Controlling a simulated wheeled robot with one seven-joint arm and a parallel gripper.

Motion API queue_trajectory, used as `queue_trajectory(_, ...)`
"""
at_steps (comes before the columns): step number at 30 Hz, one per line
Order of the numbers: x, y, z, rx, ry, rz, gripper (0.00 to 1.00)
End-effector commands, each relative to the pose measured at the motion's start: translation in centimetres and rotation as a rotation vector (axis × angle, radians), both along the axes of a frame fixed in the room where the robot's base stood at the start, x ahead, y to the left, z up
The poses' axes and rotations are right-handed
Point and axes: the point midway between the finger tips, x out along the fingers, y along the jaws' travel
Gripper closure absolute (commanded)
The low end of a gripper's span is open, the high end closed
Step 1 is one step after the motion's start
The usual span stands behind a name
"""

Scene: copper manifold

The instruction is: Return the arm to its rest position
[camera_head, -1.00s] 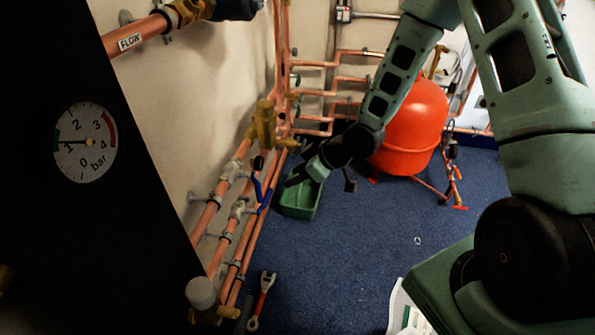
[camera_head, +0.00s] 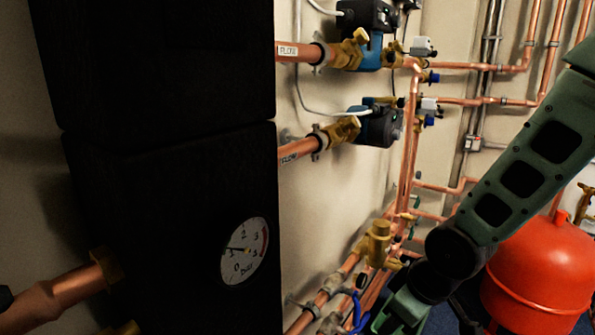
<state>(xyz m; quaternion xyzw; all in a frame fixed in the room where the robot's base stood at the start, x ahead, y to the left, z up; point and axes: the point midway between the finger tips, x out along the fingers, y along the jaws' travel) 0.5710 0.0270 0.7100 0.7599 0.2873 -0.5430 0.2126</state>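My arm (camera_head: 545,155) comes in from the right and slopes down to the left. Its black wrist joint (camera_head: 455,250) is in front of the copper pipes, left of the red vessel. My gripper (camera_head: 398,312) is at the bottom edge, low beside the pipework. Its fingers are cut off or too dark to make out, so I cannot tell whether it is open or holds anything.
A black housing with a pressure gauge (camera_head: 244,251) fills the left. Pumps (camera_head: 376,124) and copper pipes (camera_head: 408,150) line the wall. A brass valve (camera_head: 378,243) is just left of my wrist. The red vessel (camera_head: 540,275) stands at right.

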Motion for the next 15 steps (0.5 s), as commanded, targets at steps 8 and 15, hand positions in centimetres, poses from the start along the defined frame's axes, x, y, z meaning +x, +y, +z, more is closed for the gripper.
queue_trajectory(8,-10.4,3.0,5.9,-0.112,0.142,-0.035,0.61)
queue_trajectory(15,-17.8,3.7,8.9,-0.147,0.246,-0.049,0.61)
